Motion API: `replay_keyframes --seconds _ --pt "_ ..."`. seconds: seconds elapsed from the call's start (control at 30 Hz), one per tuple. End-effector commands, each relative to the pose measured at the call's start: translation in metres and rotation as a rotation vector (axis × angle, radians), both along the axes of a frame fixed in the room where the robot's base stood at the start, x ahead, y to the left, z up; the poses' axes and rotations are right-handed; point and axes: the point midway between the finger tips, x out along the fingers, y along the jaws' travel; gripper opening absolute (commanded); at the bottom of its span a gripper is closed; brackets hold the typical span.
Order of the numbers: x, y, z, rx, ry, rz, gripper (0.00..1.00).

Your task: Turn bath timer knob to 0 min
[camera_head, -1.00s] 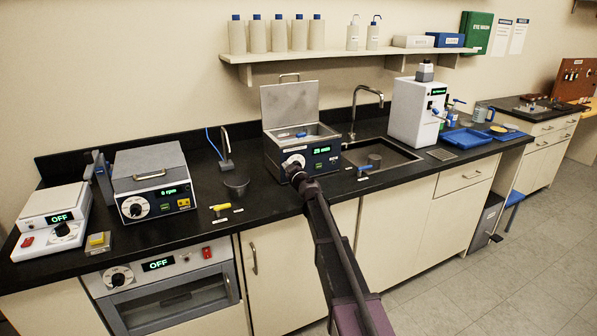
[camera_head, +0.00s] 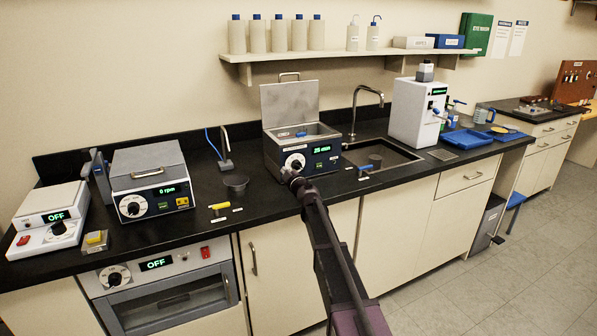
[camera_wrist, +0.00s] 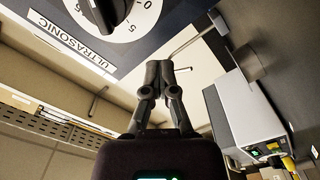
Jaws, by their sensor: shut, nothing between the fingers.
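The ultrasonic bath (camera_head: 272,158) stands on the black bench with its lid raised. Its green display (camera_head: 322,149) shows a minute value that looks like 25 min, though the digits are small. The black timer knob (camera_head: 296,164) sits on a white dial at the left of its front panel. In the wrist view the knob (camera_wrist: 103,12) is at the top left, partly cut off, with 0 and 5 on the dial. My gripper (camera_wrist: 158,72) is shut and empty, apart from the knob. In the head view my gripper (camera_head: 289,176) is just below the dial.
A sink (camera_head: 380,158) lies right of the bath. A dark beaker (camera_head: 236,184) and a yellow-handled item (camera_head: 219,206) are to its left. A centrifuge-like box (camera_head: 150,180) showing 0 rpm stands farther left. A white box instrument (camera_head: 412,112) stands beyond the sink.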

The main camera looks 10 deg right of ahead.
Motion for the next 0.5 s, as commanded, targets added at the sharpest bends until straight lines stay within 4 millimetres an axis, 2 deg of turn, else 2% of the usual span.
replay_keyframes --seconds 0.17,0.5 --pt "-0.0003 0.0009 -0.0045 -0.061 -0.020 0.000 0.00" --pt "-0.0003 0.0009 -0.0046 -0.068 -0.022 0.000 0.00"
